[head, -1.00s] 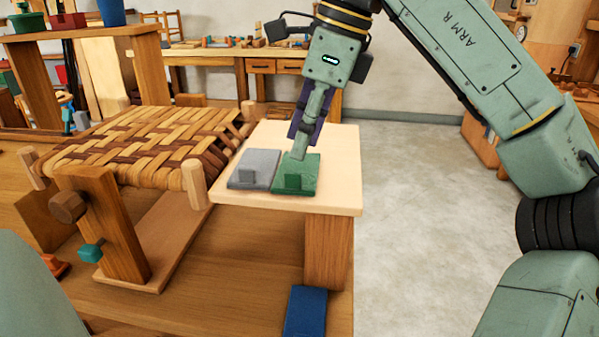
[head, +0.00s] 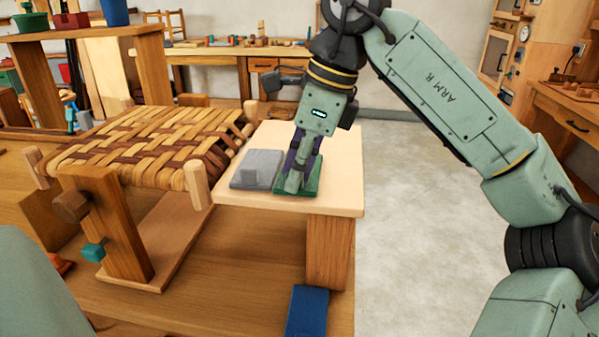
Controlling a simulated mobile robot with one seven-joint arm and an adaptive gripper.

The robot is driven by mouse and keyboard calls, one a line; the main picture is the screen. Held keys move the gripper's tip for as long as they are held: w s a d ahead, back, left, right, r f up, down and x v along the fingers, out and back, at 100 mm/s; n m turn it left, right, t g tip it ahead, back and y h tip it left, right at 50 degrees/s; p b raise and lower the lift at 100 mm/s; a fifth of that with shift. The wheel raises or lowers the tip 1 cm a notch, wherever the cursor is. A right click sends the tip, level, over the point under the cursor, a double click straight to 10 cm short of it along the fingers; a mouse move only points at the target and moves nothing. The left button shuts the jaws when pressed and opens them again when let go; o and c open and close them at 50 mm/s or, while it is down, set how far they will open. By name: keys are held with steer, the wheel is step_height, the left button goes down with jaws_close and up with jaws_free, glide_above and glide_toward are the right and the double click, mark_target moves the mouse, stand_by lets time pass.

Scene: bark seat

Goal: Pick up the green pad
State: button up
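The green pad (head: 312,184) lies flat on a small light wooden table, right of the grey pad (head: 257,168). My gripper (head: 294,184) points down right over the green pad, with its fingertips at the pad's middle. The fingers hide the green pad's raised grip. From this angle I cannot tell whether the fingers are apart or closed on that grip. The grey pad has a raised block on top and sits beside the green one with a narrow gap.
The light table top (head: 335,190) is bare to the right of and behind the pads. A woven bark seat (head: 140,145) on a wooden frame stands close on the left. A blue block (head: 306,310) lies below the table's front. Clear floor is at the right.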

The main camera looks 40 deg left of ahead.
jaws_close()
stand_by(0.3)
